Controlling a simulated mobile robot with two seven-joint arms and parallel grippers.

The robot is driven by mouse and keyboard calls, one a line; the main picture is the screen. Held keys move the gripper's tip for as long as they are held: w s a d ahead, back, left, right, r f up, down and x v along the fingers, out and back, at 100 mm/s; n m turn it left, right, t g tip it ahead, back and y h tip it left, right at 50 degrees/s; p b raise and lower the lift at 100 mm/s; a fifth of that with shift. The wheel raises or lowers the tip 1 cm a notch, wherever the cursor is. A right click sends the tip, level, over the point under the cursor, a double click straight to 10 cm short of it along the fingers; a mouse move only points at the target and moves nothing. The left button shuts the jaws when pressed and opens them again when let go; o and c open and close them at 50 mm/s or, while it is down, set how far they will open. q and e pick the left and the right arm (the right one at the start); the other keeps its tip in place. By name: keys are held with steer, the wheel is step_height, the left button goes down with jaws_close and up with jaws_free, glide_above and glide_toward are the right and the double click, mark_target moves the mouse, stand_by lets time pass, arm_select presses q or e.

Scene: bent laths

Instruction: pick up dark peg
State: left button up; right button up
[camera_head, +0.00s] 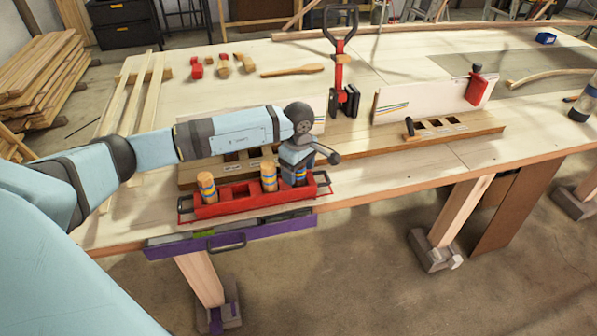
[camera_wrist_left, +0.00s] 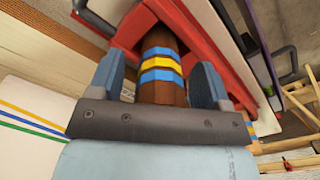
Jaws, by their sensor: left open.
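The dark peg (camera_wrist_left: 162,62) is brown with blue and yellow bands. It stands in the right part of the red tray (camera_head: 236,206), which also shows in the left wrist view (camera_wrist_left: 208,30). My left gripper (camera_wrist_left: 165,82) is open, with one finger on each side of the peg. I cannot tell whether the fingers touch it. In the head view my left gripper (camera_head: 300,172) is over the tray's right end and hides most of this peg. Two lighter banded pegs, one at the left (camera_head: 207,188) and one in the middle (camera_head: 268,177), stand in the same tray. My right gripper is not in view.
A wooden rail with square holes (camera_head: 455,128) lies behind the tray, with a small dark-topped peg (camera_head: 409,127) at it. A red and black clamp (camera_head: 341,70) and a white board (camera_head: 425,98) stand behind. A purple drawer (camera_head: 235,238) hangs under the table's front edge.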

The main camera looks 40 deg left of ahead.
arm_select(q)
steer(key=c, duration=1)
steer(key=shift+c, duration=0.2)
steer(key=shift+r, duration=0.15)
